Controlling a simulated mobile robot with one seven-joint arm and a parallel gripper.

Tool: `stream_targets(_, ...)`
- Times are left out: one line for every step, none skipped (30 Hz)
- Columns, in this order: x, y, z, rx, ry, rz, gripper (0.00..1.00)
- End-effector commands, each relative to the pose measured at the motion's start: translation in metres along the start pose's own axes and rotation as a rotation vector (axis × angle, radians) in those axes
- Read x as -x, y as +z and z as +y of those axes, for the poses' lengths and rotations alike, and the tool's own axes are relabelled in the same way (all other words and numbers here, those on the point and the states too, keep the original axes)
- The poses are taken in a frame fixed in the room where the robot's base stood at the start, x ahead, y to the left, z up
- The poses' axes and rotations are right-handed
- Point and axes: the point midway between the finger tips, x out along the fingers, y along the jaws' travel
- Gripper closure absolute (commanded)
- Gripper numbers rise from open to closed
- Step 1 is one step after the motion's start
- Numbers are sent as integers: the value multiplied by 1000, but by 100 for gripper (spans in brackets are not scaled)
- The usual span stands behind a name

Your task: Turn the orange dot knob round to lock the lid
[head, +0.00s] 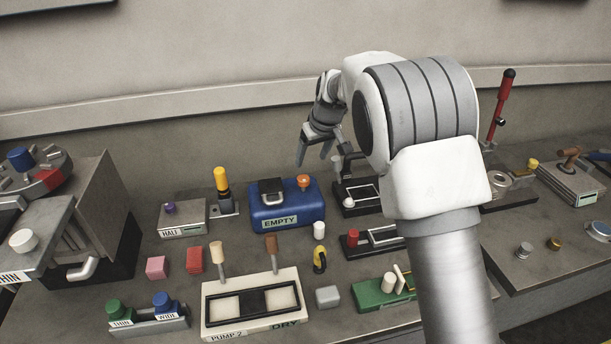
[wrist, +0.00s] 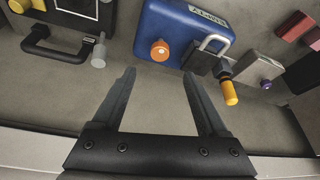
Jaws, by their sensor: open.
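The orange knob (head: 304,181) stands on the top right of a blue box (head: 287,211) labelled EMPTY. In the wrist view the orange knob (wrist: 160,50) has a pale dot on it and lies just beyond the gap between my fingertips. A dark block with a grey loop (wrist: 206,55) sits beside the knob on the blue box (wrist: 186,25). My gripper (head: 313,160) is open and empty, above and behind the box's right end. In the wrist view my gripper (wrist: 159,74) has both fingers apart, not touching the knob.
A yellow-topped handle (head: 221,182) stands left of the box. A black fixture with a handle (head: 357,195) stands close on its right. A white cylinder (head: 319,230) and the pump panel (head: 250,280) lie in front. The wall is behind the bench.

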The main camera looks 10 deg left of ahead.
Motion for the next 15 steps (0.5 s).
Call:
stream_targets(-12, 0, 0, 1, -1, -3, 24)
stream_targets(-18, 0, 0, 1, 0, -3, 24)
stream_targets(-26, 0, 0, 2, 0, -3, 24)
stream_targets(-32, 0, -1, 2, -1, -3, 24)
stream_targets(-38, 0, -1, 1, -1, -3, 24)
stream_targets(-46, 0, -1, 2, 0, -3, 24)
stream_targets(-52, 0, -1, 2, 0, -2, 24)
stream_targets(-58, 0, -1, 1, 0, -2, 24)
stream_targets(-64, 0, -1, 1, -1, -2, 24)
stream_targets(-70, 0, -1, 1, -1, -2, 24)
stream_targets(-74, 0, 0, 2, 0, -2, 24)
stream_targets(-81, 0, 0, 2, 0, -1, 24)
stream_targets(-85, 0, 0, 2, 0, -1, 24)
stream_targets(-88, 0, 0, 1, 0, 0, 24)
stream_targets(-93, 0, 0, 1, 0, 0, 24)
